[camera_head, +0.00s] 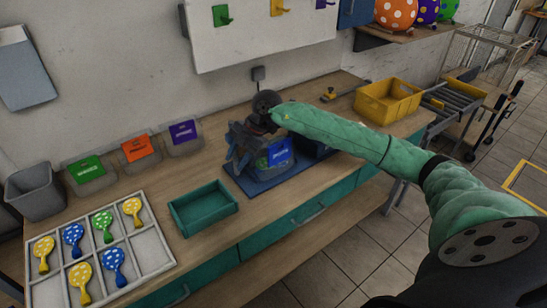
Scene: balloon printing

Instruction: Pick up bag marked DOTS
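My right arm, in a green sleeve, comes in from the right. Its gripper (240,152) is at the blue-grey stand on the bench, low beside a blue-labelled item (279,153). The fingers blend with the stand, so I cannot tell whether they are open or shut, or touching anything. Three bins with coloured labels stand along the wall: green (85,168), orange (137,149) and purple (183,133). Their lettering is too small to read surely, and I cannot make out a DOTS marking anywhere. My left gripper is not in view.
A white divided tray (155,249) holds several dotted flat balloons. An empty teal tray (203,208) lies on the bench between it and the stand. A grey bin (36,192) is at far left. A yellow crate (388,101) stands at right.

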